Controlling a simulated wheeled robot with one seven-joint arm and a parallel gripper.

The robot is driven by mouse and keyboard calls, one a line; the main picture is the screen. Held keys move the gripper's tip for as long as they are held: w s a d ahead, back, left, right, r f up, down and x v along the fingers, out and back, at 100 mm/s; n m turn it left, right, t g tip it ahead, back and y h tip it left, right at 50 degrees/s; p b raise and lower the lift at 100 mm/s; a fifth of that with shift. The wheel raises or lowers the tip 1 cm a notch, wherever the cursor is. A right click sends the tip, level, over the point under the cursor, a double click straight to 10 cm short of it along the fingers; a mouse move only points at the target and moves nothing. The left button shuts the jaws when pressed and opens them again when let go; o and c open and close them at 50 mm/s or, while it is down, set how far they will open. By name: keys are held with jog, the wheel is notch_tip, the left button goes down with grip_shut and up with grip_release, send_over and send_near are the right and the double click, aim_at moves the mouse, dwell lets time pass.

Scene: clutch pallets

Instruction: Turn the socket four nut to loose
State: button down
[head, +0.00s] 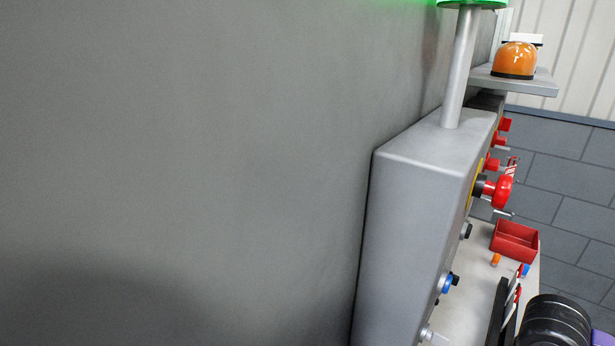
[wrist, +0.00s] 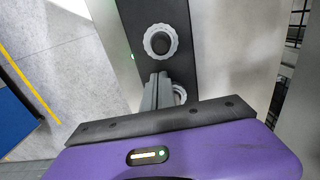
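In the wrist view a grey ridged ring nut (wrist: 160,43) with a dark round centre sits on a dark panel strip (wrist: 128,30). A second grey ring (wrist: 180,93) lies below it, partly hidden behind my gripper. My gripper (wrist: 158,78) has its grey fingers close together, just below the upper nut and beside the lower ring. Nothing shows held between them. I cannot read any socket number, so which one is socket four is unclear. In the head view, a blue-ringed fitting (head: 447,284) and other small fittings stick out from the grey cabinet (head: 415,220).
In the head view a red mushroom button (head: 497,191) and red handles stick out of the cabinet's right side. A red open bin (head: 515,241) stands on a pale shelf. An orange lamp (head: 514,60) stands behind. My black arm is at the lower right.

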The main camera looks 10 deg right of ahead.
jog(key=shift+s+a, duration=0.15)
jog(key=shift+s, duration=0.1)
notch_tip(320, 180, up, 6)
jog(key=p, duration=0.6)
jog(key=shift+r, duration=0.1)
